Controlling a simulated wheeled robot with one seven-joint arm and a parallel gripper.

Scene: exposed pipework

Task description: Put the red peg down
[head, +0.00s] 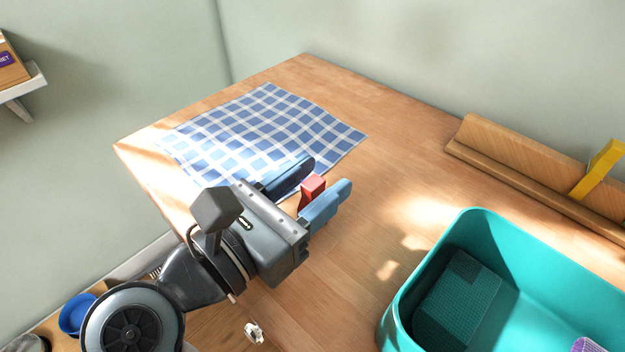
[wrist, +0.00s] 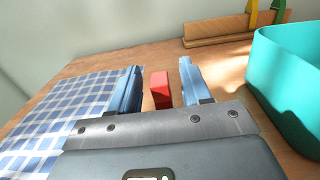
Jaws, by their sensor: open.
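The red peg (head: 312,188) is a small red block between the two blue fingers of my gripper (head: 315,190). In the wrist view the red peg (wrist: 160,90) stands between the fingertips of my gripper (wrist: 158,85), with a gap to the right finger and a narrower one to the left. The gripper is open. The peg appears upright on the wooden table, beside the cloth's edge; its base is partly hidden by the gripper.
A blue checked cloth (head: 262,125) lies at the table's (head: 395,130) back left. A wooden rack (head: 530,160) with a yellow item (head: 598,168) lies along the wall.

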